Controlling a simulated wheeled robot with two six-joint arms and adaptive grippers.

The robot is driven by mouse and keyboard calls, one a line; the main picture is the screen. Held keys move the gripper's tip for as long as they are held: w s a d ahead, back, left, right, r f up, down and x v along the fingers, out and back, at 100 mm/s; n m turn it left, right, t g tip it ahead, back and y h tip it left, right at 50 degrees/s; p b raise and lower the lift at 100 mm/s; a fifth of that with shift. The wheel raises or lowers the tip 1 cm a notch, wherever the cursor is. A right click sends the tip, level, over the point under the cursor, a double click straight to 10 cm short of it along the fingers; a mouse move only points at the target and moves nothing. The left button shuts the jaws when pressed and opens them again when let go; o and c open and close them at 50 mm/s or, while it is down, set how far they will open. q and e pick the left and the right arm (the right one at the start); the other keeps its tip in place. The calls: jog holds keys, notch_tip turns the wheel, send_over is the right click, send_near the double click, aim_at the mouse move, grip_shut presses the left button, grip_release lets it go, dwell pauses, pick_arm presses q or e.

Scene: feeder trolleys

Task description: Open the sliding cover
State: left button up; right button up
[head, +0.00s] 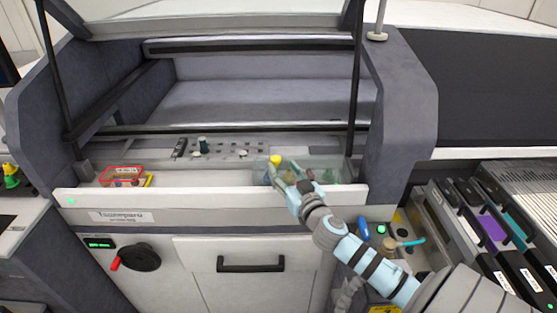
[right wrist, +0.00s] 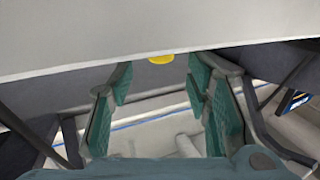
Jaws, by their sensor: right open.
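My right gripper (head: 288,178) reaches over the front ledge of the grey machine. In the right wrist view my right gripper (right wrist: 158,82) is open, its green-padded fingers wide apart with nothing held between them. A yellow knob (head: 275,159) is just beyond the fingertips in the head view. A yellow patch, likely the same knob, also shows in the right wrist view (right wrist: 161,59), partly hidden by a pale surface. A clear, see-through panel or box (head: 325,167) lies around the gripper; I cannot tell whether it is the sliding cover. My left gripper is out of view.
A red and yellow tray (head: 124,176) sits at the left of the ledge. Small dark and white parts (head: 203,147) stand near its middle. A black drawer handle (head: 250,264) and a crank (head: 138,257) are below. Black feeders (head: 490,215) crowd the right side.

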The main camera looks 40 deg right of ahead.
aim_at(278, 162)
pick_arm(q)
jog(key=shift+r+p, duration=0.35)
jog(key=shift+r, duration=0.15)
pick_arm(e)
jog(key=x, duration=0.4)
jog(key=shift+w, duration=0.4)
